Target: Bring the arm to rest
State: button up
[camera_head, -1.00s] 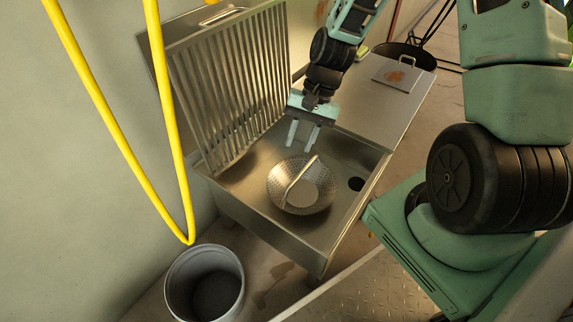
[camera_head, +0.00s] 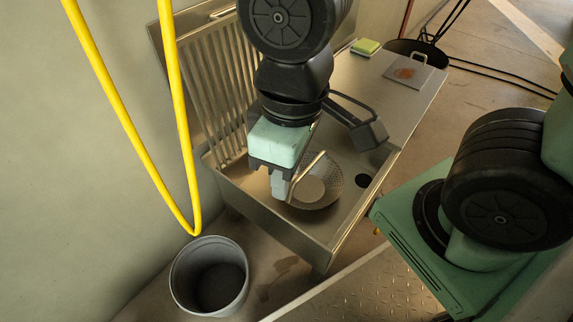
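My gripper (camera_head: 281,187) hangs from my arm over the metal sink basin (camera_head: 262,212), with its fingers pointing down. I see the fingers nearly edge-on, overlapping, so the gap between them does not show. A round perforated strainer (camera_head: 325,186) with a bar handle lies in the basin, just behind and right of the fingers. My gripper covers its left part. I cannot tell whether the fingers touch the strainer. My arm's dark joints come down from the top of the picture and hide part of the slatted rack (camera_head: 208,85).
A grey bucket (camera_head: 190,276) stands on the floor at the lower left. A yellow hose (camera_head: 120,130) hangs at the left. A metal counter (camera_head: 372,92) extends behind the basin, with a green-yellow sponge (camera_head: 366,47) and a stained plate (camera_head: 409,72). A dark pan (camera_head: 432,52) sits beyond.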

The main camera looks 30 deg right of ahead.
notch_tip(320, 180, up, 41)
jog(key=p, duration=4.1)
